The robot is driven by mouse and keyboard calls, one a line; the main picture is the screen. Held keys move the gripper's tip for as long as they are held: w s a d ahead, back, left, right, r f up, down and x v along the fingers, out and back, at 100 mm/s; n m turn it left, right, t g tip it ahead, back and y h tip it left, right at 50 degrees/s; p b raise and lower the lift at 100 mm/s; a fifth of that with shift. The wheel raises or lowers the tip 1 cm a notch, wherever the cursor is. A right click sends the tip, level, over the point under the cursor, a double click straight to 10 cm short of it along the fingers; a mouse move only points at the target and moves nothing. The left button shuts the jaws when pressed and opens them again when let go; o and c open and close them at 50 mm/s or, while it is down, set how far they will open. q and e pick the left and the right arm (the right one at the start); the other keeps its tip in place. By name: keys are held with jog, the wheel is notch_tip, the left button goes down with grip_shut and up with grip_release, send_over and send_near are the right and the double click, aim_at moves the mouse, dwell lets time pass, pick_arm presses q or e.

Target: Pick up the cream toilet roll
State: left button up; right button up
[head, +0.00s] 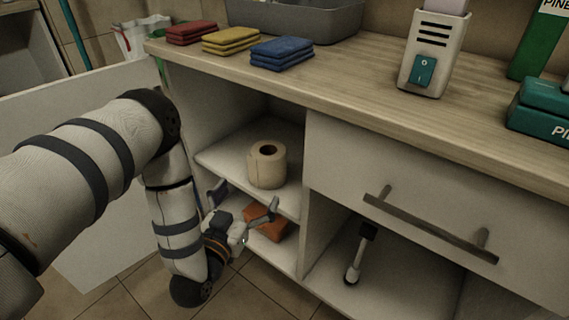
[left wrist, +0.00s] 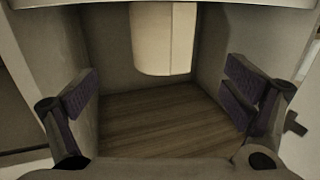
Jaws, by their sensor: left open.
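The cream toilet roll (head: 267,166) stands upright on the upper shelf (head: 221,157) of the open cabinet, near the shelf's front. My left gripper (head: 245,199) is open and empty. In the head view it is in front of the cabinet, just below the roll, with its fingers spread apart. The roll shows in the left wrist view (left wrist: 164,40) at the top middle, between the open fingers (left wrist: 158,101) but beyond them. The gripper does not touch the roll. My right gripper is in neither view.
An orange object (head: 268,223) lies on the lower shelf, partly behind my gripper. A drawer with a dark handle (head: 425,228) is to the right, above an open bay holding a white-and-black brush-like item (head: 358,256). Sponges (head: 281,52) lie on the countertop. An open door panel (head: 75,95) is left.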

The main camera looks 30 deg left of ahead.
aim_at(268, 161)
pick_arm(q)
jog(key=b+x, duration=0.2)
jog(key=x, duration=1)
jog(key=shift+w+a+r+b, duration=0.15)
jog(key=shift+w+r+b, duration=0.05)
jog(key=shift+b, duration=0.1)
jog(key=c, duration=1.3)
